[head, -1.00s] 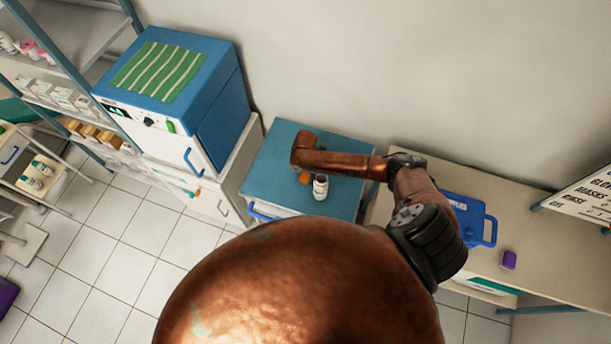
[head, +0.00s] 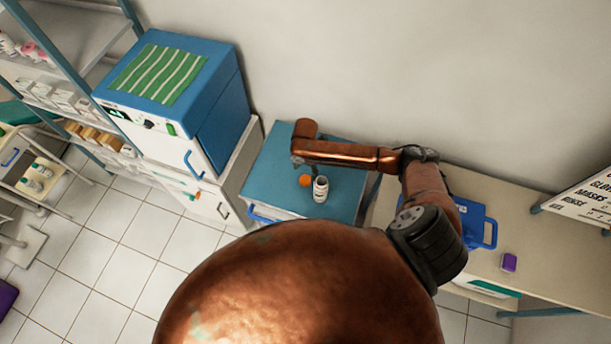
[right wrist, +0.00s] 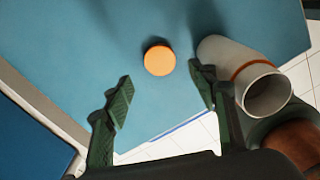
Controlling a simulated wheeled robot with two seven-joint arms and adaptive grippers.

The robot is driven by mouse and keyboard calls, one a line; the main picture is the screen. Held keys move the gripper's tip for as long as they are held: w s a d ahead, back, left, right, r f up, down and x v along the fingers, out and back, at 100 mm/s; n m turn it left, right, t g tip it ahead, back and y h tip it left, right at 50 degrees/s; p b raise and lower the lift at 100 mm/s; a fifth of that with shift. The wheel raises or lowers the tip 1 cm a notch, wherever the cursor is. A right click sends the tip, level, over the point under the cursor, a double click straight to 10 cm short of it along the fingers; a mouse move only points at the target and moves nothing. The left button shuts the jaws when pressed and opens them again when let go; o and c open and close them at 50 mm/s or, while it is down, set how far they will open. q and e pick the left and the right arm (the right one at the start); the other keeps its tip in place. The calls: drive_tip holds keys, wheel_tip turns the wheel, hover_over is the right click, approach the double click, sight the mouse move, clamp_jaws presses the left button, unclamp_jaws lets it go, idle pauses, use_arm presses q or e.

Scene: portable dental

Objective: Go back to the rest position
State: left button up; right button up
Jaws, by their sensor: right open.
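My right gripper (head: 305,165) is over the blue-topped cart (head: 274,165), partly hidden under its own wrist in the head view. In the right wrist view its two dark green fingers (right wrist: 160,90) are spread apart with nothing between them. An orange cap (head: 304,180) lies on the cart top; it shows beyond the fingertips in the right wrist view (right wrist: 159,60). A white bottle (head: 320,190) stands uncapped beside the cap, with its open mouth and an orange ring by the right-hand finger in the right wrist view (right wrist: 240,78). My left gripper is out of view.
A blue and white cabinet unit (head: 215,120) with a striped green cloth (head: 160,72) stands left of the cart. A beige table (head: 530,240) with a blue case (head: 475,222) and a purple item (head: 509,262) is on the right. The wall is behind.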

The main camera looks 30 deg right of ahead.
drive_tip(key=shift+r, duration=2.3)
